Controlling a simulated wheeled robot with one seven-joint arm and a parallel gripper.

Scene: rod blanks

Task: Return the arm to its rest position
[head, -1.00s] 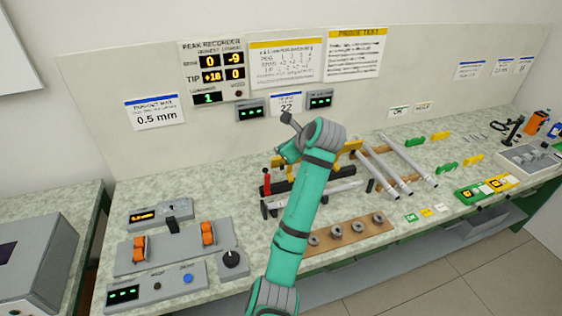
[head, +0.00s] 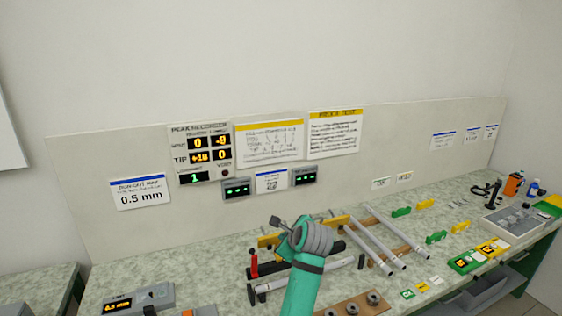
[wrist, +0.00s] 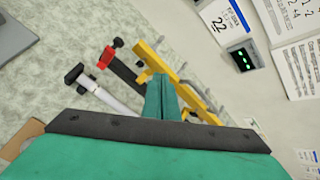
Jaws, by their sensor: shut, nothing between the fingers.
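My green arm rises from the bottom of the head view, and its grey wrist joint stands over the workbench (head: 215,250). My gripper shows in the wrist view (wrist: 163,82) as two green fingers pressed together, with nothing between them. The fingers overlap a yellow bar (wrist: 188,92) in that view; I cannot tell the distance between them. A red-topped black clamp piece (wrist: 118,66) and a rod with a black end (wrist: 100,92) lie left of the fingers in the wrist view.
Several grey rods (head: 376,243) lie on the rack right of my arm. The peak recorder panel (head: 198,152) and notices hang on the back board. A grey tray (head: 512,222) stands at the far right.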

